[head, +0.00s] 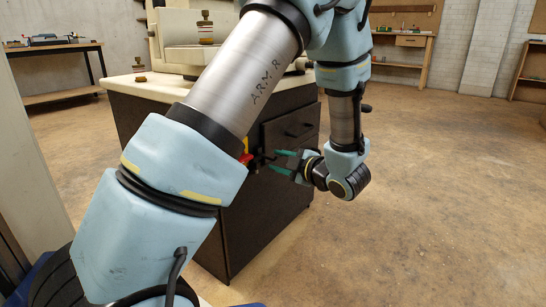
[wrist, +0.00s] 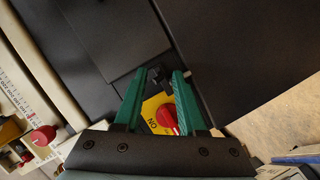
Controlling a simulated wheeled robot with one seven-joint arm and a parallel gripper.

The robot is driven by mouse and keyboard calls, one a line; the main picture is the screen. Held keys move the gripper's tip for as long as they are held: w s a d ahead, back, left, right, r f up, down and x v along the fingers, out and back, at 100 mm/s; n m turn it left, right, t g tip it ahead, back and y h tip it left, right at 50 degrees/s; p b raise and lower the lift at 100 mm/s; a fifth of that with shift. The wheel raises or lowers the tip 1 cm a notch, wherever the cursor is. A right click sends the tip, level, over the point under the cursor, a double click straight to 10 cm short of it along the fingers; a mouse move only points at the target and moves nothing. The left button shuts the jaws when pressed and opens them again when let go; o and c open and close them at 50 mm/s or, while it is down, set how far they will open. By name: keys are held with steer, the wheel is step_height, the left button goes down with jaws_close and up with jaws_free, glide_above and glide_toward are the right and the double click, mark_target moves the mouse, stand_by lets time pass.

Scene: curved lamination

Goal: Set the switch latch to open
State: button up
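The switch is a red knob (wrist: 167,116) on a yellow plate (wrist: 151,106) marked "ON", on the dark cabinet's front. In the head view the red and yellow switch (head: 246,157) shows small, partly hidden by my arm. My gripper (head: 274,161) is in front of the cabinet, just right of the switch. In the wrist view its green fingers (wrist: 160,73) are spread apart. A small black piece (wrist: 158,74) shows between the fingertips; I cannot tell whether it is the latch or whether they touch it. The right finger partly covers the red knob.
The dark cabinet (head: 225,243) carries a pale machine on top and has a drawer handle (head: 299,130) above my gripper. Another red knob (wrist: 41,136) is at left in the wrist view. The floor (head: 430,190) to the right is clear.

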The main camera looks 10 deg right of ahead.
steer(key=p+v, duration=0.2)
steer(key=v, duration=0.5)
steer(key=shift+s+d, duration=0.15)
steer(key=shift+s, duration=0.15)
steer(key=shift+s, duration=0.1)
